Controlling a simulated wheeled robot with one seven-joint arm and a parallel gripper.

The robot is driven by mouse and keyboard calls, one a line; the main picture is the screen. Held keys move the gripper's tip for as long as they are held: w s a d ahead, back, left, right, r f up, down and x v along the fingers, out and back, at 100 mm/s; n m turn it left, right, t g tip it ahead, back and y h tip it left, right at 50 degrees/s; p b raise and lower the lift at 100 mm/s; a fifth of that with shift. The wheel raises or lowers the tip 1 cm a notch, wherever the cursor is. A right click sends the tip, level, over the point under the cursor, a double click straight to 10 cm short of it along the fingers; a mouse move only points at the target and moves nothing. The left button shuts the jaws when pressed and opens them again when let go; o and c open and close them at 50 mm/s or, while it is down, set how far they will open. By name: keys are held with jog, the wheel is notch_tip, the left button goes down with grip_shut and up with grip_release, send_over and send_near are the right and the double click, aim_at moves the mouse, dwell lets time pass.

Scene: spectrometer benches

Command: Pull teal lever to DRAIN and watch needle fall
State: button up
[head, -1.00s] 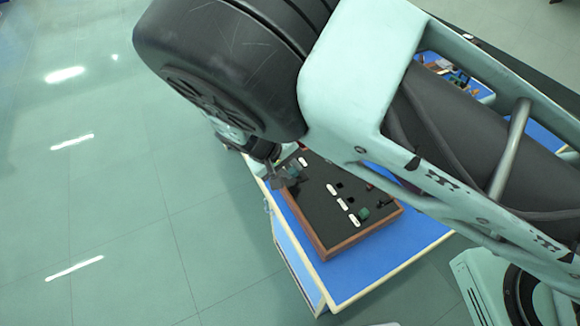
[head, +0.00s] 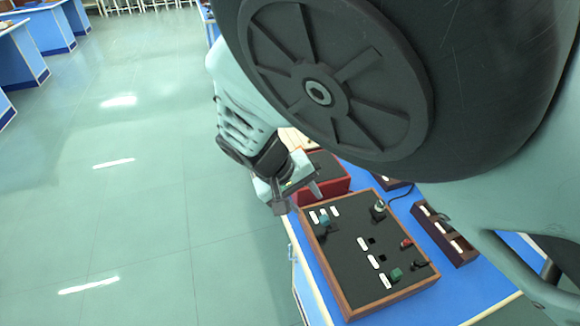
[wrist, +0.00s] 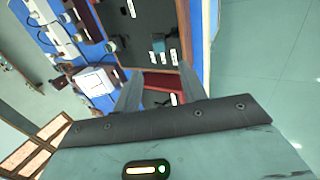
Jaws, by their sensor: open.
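A small teal lever (head: 324,222) stands near the far left corner of a black control panel (head: 345,270) with a wooden frame, beside white labels. It also shows in the wrist view as a teal block (wrist: 158,45). My gripper (head: 298,198) is above and just beyond that corner, near a red box, apart from the lever. In the wrist view my gripper's two fingers (wrist: 160,72) are spread with nothing held between them. The lever lies beyond the fingertips. No gauge needle can be made out in either view.
The panel also bears a green knob (head: 396,275), a red knob (head: 405,244) and a pale-topped post (head: 379,208). A red box (head: 322,188) sits behind it on the blue bench. A brown strip box (head: 445,235) lies to the right. Open floor is at left.

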jog(key=b+v, duration=0.1)
jog(key=v, duration=0.6)
jog(key=shift+r, duration=0.35)
jog(key=shift+s+a, duration=0.1)
jog(key=s+d+r+n+g+y, duration=0.1)
jog(key=s+d+r+y, duration=0.1)
jog(key=s+d, duration=0.6)
jog(key=s+d+r+n+g+y, duration=0.1)
jog(key=s+d+r+n+y, duration=0.1)
jog(key=s+d, duration=0.7)
jog(key=shift+s+d+r+y, duration=0.25)
jog(key=shift+s+r+y, duration=0.25)
jog(key=shift+s+y, duration=0.55)
dwell(4.1)
